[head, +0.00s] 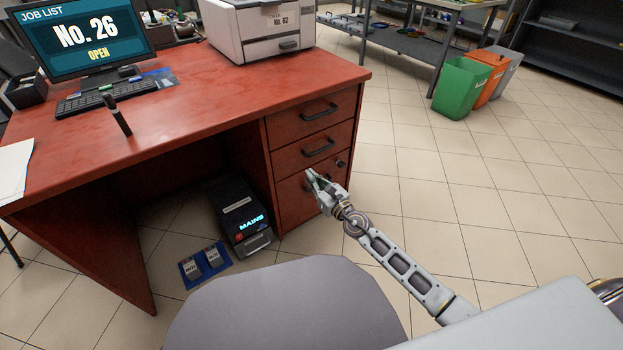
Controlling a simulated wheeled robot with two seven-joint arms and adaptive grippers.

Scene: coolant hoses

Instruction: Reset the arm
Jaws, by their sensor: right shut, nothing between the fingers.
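My right arm (405,275) reaches in from the lower right of the head view. My right gripper (314,178) is shut and empty, in front of the desk's lower drawer (290,205). I cannot tell whether its tips touch the drawer front or its handle. The drawers look closed. My left gripper is not in view.
A red desk (200,95) carries a monitor (85,35), keyboard (105,95) and printer (262,28). Under it stands a black box marked MAINS (238,212), with a blue tray (190,275) beside it. A grey chair (285,305) is in front. Open tiled floor (480,200) lies right; bins (460,90) stand behind.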

